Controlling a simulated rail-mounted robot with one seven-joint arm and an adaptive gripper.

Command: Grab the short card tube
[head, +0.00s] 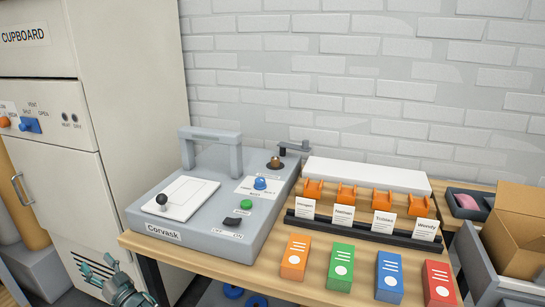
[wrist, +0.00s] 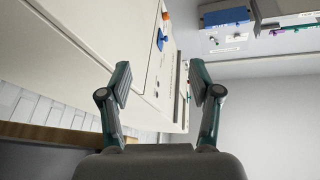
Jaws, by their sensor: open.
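Tan upright cylinders that look like card tubes (head: 32,222) stand at the left edge of the head view, beside the cupboard and partly cut off. I cannot tell whether one of them is the short card tube. No card tube is recognisable in the wrist view. My gripper (head: 112,280) is low at the bottom left of the head view, in front of the cupboard and left of the bench. In the wrist view my gripper (wrist: 160,82) is open, with nothing between its fingers.
The white cupboard (head: 130,90) stands left of the wooden bench (head: 205,262). The bench holds a grey Corvask machine (head: 255,210), a rack (head: 370,237) with orange holders, and coloured boxes (head: 340,268). An open cardboard box (head: 515,240) is at the right.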

